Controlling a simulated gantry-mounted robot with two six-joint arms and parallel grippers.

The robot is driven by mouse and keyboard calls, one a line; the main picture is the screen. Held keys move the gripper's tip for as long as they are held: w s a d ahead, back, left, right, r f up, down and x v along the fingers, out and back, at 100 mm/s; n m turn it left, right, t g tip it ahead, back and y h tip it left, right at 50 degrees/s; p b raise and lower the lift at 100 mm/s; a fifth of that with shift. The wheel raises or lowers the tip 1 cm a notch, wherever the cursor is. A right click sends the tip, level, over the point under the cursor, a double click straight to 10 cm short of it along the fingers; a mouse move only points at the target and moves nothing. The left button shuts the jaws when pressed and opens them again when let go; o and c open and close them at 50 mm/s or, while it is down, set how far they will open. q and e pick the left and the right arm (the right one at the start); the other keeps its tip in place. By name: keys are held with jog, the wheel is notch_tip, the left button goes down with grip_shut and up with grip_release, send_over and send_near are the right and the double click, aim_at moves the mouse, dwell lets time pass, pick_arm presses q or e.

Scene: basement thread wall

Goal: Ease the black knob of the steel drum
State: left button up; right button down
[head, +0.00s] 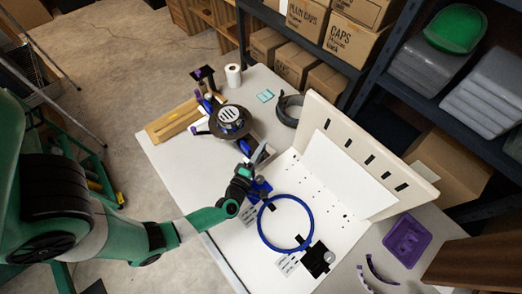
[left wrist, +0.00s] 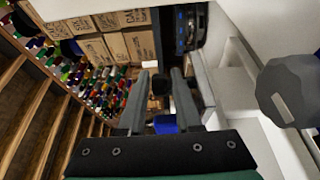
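My left gripper (head: 262,154) is above the white board near the blue ring, pointing toward the back of the table. In the left wrist view its two fingers (left wrist: 163,85) are apart, with a small black piece (left wrist: 160,84) seen in the gap; I cannot tell whether they touch it. A dark grey faceted knob (left wrist: 290,90) is large at the right of that view, outside the fingers. A round device with a slotted silvery top (head: 231,118) stands behind the gripper. I cannot tell for sure which part is the steel drum. My right gripper is not in view.
A blue ring (head: 285,248) and a black block (head: 317,262) are on the white board. An upright slotted panel (head: 365,150) stands to the right. A wooden piece (head: 172,122) lies at the back left. Shelves with boxes (head: 295,62) stand behind.

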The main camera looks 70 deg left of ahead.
pick_arm(q)
grip_shut()
